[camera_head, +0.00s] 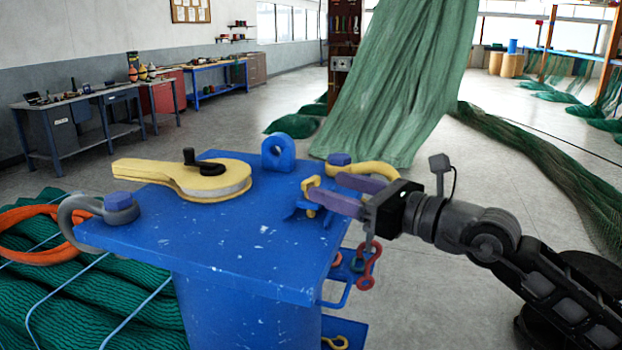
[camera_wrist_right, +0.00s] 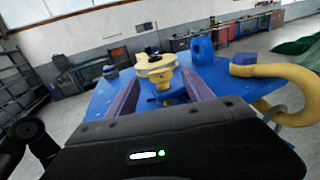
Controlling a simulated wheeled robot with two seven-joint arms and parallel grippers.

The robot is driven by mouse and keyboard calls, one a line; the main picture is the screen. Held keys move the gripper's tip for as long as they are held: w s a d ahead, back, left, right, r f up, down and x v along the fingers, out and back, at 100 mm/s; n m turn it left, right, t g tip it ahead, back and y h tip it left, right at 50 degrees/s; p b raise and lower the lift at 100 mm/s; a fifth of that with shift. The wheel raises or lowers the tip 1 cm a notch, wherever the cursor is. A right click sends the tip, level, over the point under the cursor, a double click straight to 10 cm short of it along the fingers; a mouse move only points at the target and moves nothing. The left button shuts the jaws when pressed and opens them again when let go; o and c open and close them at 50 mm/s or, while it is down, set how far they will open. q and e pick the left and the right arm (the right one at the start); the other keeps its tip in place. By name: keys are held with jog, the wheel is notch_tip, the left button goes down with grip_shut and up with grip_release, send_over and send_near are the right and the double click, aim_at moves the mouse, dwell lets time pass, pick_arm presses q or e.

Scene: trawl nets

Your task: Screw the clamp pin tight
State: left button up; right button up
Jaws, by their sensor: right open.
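A small yellow clamp piece (camera_head: 318,194), which looks like the clamp pin's end, stands at the right edge of the blue bench top (camera_head: 200,245), above a blue bracket (camera_head: 303,211). My right gripper (camera_head: 326,194) reaches in from the right with its two purple fingers apart on either side of the yellow piece. In the right wrist view the fingers (camera_wrist_right: 160,92) point forward, with yellow parts (camera_wrist_right: 174,93) between and beyond them. I cannot tell whether a finger touches the yellow piece. The pin's thread is hidden. My left gripper is out of view.
A yellow block with a black knob (camera_head: 205,180) lies on the bench top. A blue eye lug (camera_head: 278,153) stands behind. A grey shackle (camera_head: 100,215) is at the left corner, a yellow hook (camera_head: 365,168) beside my gripper. Red shackles (camera_head: 367,268) hang below. Green net (camera_head: 395,85) hangs behind.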

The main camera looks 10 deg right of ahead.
aim_at(314, 181)
jog(key=x, duration=0.5)
jog(key=shift+w+a+p, duration=0.2)
jog(key=shift+w+p, duration=0.05)
jog(key=shift+p, duration=0.15)
jog(key=shift+c, duration=0.4)
grip_shut()
